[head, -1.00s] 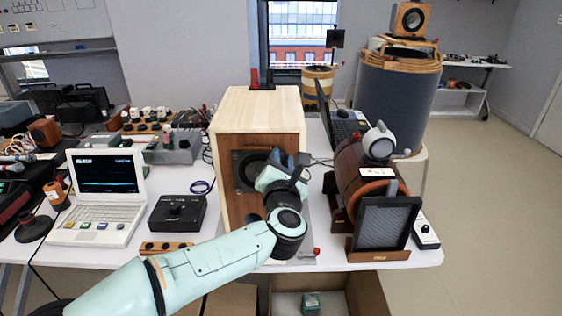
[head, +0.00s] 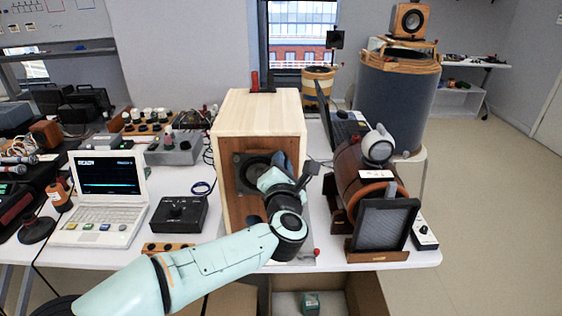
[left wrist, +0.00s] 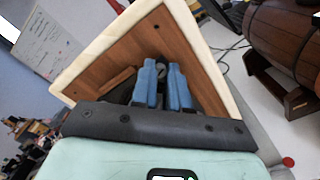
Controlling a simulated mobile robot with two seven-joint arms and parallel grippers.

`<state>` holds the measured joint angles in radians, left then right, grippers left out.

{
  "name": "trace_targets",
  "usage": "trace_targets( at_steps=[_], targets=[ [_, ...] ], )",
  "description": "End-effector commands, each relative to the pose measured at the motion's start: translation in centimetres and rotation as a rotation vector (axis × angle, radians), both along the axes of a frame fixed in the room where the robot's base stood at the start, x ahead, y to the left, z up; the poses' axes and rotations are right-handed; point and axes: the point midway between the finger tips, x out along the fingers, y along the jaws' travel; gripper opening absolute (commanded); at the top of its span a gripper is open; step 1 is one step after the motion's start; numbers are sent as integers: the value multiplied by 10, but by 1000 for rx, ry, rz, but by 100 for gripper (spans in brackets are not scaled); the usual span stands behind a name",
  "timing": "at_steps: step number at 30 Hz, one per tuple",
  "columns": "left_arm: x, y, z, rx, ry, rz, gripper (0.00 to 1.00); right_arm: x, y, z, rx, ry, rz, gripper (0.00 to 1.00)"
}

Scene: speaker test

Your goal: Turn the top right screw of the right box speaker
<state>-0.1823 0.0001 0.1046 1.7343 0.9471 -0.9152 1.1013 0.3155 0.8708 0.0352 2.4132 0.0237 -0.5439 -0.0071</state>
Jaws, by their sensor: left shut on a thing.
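The box speaker (head: 250,116) is a pale wooden box with a brown front, standing upright in the middle of the table. Its dark square driver (head: 246,174) is on the front, partly covered by my arm. My left gripper (head: 281,163) is at the driver's top right corner. In the left wrist view its blue fingers (left wrist: 166,76) are shut at the front panel (left wrist: 160,38), with a small grey screw head (left wrist: 161,69) between their tips, mostly hidden. My right gripper is not in view.
A brown barrel-shaped speaker (head: 352,178) and a dark grille panel (head: 383,228) stand close to the right of the box. A black control box (head: 178,215) and a white laptop (head: 104,204) are on the left. The floor at right is clear.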

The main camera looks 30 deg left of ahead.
Motion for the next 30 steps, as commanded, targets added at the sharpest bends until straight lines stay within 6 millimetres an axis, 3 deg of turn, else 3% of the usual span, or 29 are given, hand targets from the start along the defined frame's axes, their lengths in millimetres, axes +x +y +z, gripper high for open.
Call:
trace_targets(
  at_steps=[15, 30],
  targets=[
    [0, 0, 0, 273, 170, -1, 0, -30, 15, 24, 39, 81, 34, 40],
    [0, 0, -1, 326, 202, 0, 0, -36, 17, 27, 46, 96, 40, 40]
  ],
)
